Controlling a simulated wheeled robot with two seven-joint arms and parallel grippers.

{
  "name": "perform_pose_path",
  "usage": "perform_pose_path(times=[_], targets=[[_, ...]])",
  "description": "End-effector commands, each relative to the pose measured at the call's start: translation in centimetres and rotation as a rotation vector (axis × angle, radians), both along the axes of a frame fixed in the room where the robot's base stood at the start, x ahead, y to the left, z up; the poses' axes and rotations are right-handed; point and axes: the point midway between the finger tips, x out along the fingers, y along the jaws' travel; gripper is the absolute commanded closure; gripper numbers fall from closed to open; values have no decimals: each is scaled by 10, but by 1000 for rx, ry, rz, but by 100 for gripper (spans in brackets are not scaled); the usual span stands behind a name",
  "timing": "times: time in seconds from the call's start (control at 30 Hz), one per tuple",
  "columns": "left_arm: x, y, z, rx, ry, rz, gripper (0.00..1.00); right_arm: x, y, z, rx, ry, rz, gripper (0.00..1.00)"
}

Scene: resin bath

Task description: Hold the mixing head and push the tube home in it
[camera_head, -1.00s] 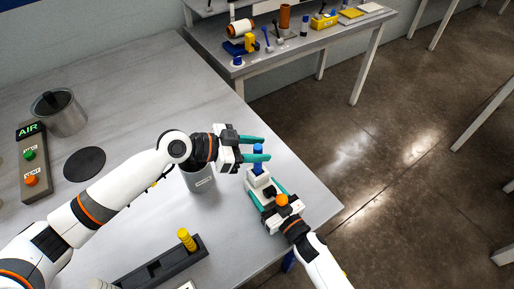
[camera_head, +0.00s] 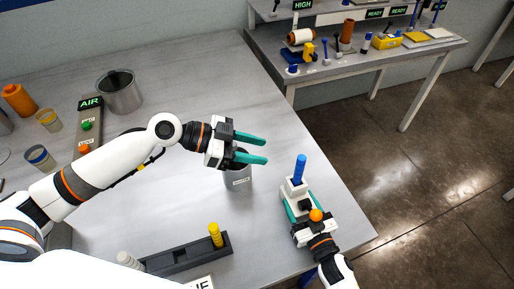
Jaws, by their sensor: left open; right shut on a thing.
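The mixing head (camera_head: 293,188) is a white block near the table's right edge. My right gripper (camera_head: 298,204) is shut on it, with teal fingers along its sides. A blue tube (camera_head: 300,168) stands up out of the top of the mixing head, nearly upright. How deep its lower end sits is hidden inside the head. My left gripper (camera_head: 265,150) is open and empty, to the left of and a little above the tube in the picture. Its two teal fingers point right, apart from the tube.
A grey labelled cup (camera_head: 238,180) stands below my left gripper. A dark rack (camera_head: 188,254) with a yellow-capped piece (camera_head: 215,234) lies at the front. A metal pot (camera_head: 121,95) and an AIR control box (camera_head: 89,128) are at the left. A second bench (camera_head: 340,66) stands behind.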

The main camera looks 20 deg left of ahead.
Motion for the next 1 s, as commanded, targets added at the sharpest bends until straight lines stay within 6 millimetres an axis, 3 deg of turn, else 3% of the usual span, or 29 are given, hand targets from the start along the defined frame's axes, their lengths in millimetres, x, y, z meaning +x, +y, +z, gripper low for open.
perform_pose_path(times=[0.07, 0.1, 0.27, 0.63, 1.0], targets=[[0, 0, 0, 0, 0, 0, 58, 0, 0, 0, 1, -1, 0, 53], [0, 0, 0, 0, 0, 0, 58, 0, 0, 0, 1, -1, 0, 37], [0, 0, 0, 0, 0, 0, 58, 0, 0, 0, 1, -1, 0, 13], [0, 0, 0, 0, 0, 1, 58, -6, -4, -1, -1, 2, -1, 13], [0, 0, 0, 0, 0, 1, 58, -66, -47, -1, -1, 3, 1, 13]])
